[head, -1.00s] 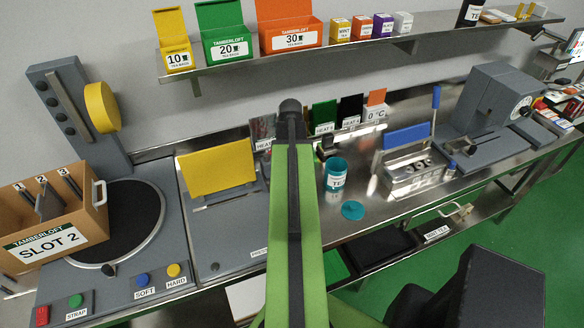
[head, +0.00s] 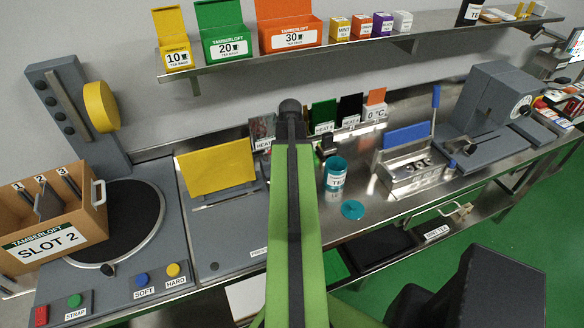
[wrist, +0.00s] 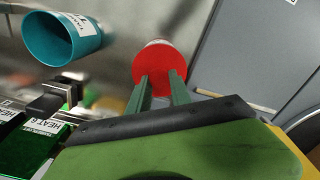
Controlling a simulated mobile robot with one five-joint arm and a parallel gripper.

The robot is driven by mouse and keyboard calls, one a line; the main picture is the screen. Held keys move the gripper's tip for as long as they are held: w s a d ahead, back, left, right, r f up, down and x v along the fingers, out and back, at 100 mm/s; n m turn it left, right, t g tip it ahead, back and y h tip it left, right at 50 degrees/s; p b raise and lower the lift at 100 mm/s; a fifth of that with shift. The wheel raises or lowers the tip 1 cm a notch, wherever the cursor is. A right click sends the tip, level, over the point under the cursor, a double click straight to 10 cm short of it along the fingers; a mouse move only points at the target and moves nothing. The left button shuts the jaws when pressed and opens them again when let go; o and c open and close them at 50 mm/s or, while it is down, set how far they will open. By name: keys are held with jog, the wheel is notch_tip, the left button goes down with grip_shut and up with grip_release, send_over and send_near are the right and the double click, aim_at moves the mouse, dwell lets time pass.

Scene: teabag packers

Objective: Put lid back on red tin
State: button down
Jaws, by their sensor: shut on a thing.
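In the wrist view, a round red lid (wrist: 160,66) lies between and beyond my gripper's green fingertips (wrist: 160,85), which are shut on it. A sliver of pale label (wrist: 157,42) shows past the lid's far edge, so the red tin seems to be behind it. Whether the lid is seated on the tin cannot be told. In the head view, my green arm hides the gripper, the red lid and the red tin.
An open teal tin (head: 335,172) stands right of my arm, with its teal lid (head: 353,209) flat in front. It also shows in the wrist view (wrist: 62,38). A yellow-flapped press (head: 215,172) is left of my arm; a metal holder (head: 415,172) is further right.

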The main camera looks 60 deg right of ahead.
jog(key=c, duration=1.1)
grip_release()
jog(key=shift+o, duration=0.4)
jog(key=o, duration=0.4)
notch_tip(320, 180, up, 7)
jog(key=p, duration=0.7)
jog(key=shift+r, duration=0.1)
grip_shut()
